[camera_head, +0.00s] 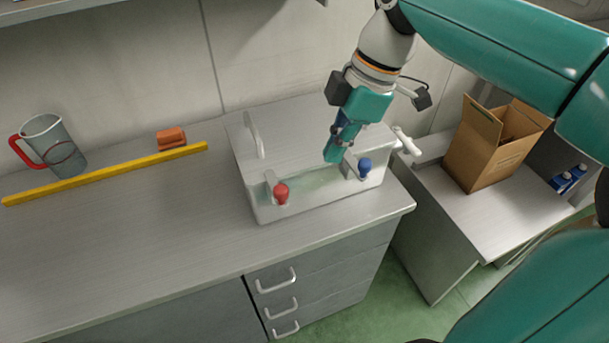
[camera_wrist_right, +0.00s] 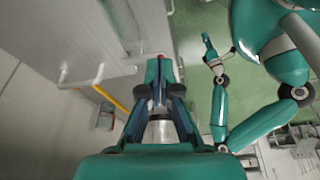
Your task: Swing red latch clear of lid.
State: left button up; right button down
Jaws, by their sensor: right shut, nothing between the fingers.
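The red latch (camera_head: 281,192) is a knob on a small pale bracket at the front left corner of the white box (camera_head: 266,209). The bracket reaches to the lid's (camera_head: 285,142) edge, but whether it overlaps the lid is hard to tell. A blue latch (camera_head: 364,168) sits at the front right. My right gripper (camera_head: 333,153) is shut and empty, pointing down over the lid, nearer the blue latch and apart from the red one. In the right wrist view a red spot by the fingertips looks like the red latch (camera_wrist_right: 147,73). My left gripper (camera_wrist_right: 209,46) appears small there.
A white handle (camera_head: 254,135) stands on the lid's left side. A yellow bar (camera_head: 110,173), an orange block (camera_head: 171,138) and a jug with red handle (camera_head: 53,146) lie left on the counter. A cardboard box (camera_head: 487,155) stands right. The counter's front left is clear.

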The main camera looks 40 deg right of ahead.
jog(key=w+a+f+p, duration=0.1)
jog(key=w+a+f, duration=0.1)
jog(key=a+f, duration=0.3)
jog(key=shift+w+f, duration=0.25)
jog(key=shift+f, duration=0.55)
